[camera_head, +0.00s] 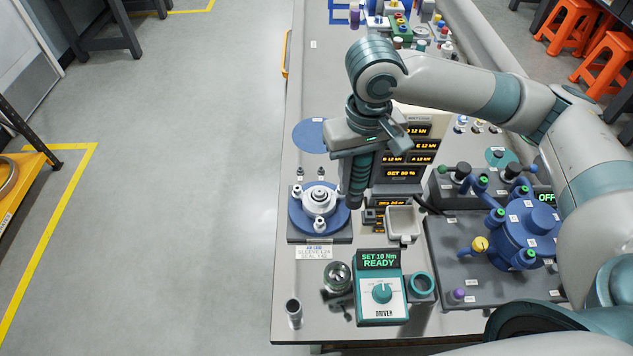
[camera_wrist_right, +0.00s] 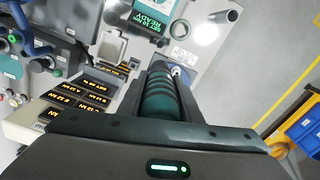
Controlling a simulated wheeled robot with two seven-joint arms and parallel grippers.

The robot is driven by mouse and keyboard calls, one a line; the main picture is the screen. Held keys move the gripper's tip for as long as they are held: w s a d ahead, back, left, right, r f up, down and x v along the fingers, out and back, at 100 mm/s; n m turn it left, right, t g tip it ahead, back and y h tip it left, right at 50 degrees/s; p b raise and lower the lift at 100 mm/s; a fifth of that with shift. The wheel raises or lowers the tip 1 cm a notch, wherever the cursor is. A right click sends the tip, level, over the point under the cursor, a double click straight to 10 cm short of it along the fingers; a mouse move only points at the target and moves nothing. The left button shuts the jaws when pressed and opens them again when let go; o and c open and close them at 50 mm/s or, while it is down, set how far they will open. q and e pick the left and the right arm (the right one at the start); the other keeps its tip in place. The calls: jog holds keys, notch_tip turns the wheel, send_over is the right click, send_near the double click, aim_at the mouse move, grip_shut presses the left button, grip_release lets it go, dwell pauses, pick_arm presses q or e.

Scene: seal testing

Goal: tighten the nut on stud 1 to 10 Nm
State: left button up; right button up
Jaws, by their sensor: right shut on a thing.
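My right gripper (camera_head: 366,150) is shut on a dark teal ribbed driver (camera_head: 358,178), held upright with its lower end pointing down. The driver also shows in the wrist view (camera_wrist_right: 160,98) between the jaws. In the head view, its lower end is just right of a pale flange (camera_head: 318,200) on a blue round plate (camera_head: 298,217). Several small studs or nuts stand around the flange; I cannot read which is stud 1. The driver's control box (camera_head: 380,294) reads "SET 10 Nm READY". My left gripper is not in view.
Orange-lettered displays (camera_head: 403,172) stand close behind and right of the driver. A pale square tray (camera_head: 403,222) is to its right. A blue valve assembly (camera_head: 523,230) fills the bench's right side. A teal ring (camera_head: 422,284) and a metal cylinder (camera_head: 294,313) are near the front.

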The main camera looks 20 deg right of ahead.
jog(key=shift+w+a+r+p, duration=0.1)
jog(key=shift+w+a+p, duration=0.2)
jog(key=shift+p, duration=0.3)
jog(key=w+a+f+m+p, duration=0.4)
jog(key=a+f+m+p, duration=0.1)
jog(key=p, duration=0.4)
jog(key=shift+a+f+m+p, duration=0.15)
jog(key=shift+f+m+p, duration=0.25)
jog(key=shift+m, duration=0.2)
jog(key=shift+f, duration=0.1)
notch_tip(320, 180, down, 5)
jog(key=b, duration=0.7)
jog(key=shift+p, duration=0.9)
dwell(0.4)
